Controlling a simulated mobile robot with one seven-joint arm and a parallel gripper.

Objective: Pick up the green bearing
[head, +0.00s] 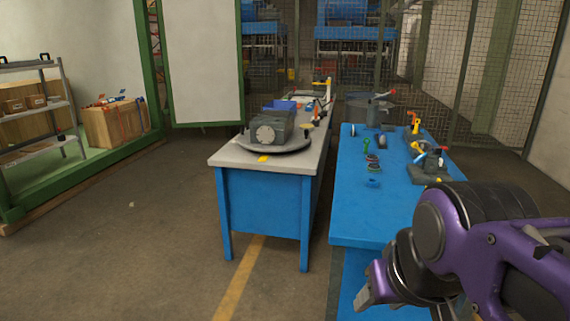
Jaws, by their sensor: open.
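A small green part (373,157), which looks like the green bearing, is on the blue table (365,222). It is among small red and dark parts near the table's left side, too small to make out in detail. My gripper (368,288) is at the lower right, in front of and well short of the green part, over the table's near end. It is open and no part shows in it. My purple and black arm hides the table's near right corner.
Tools on dark stands (430,172) are along the blue table's right side. A second table (225,155) to the left carries a grey housing (270,131) on a round plate. A narrow gap separates the tables. Open floor lies at left.

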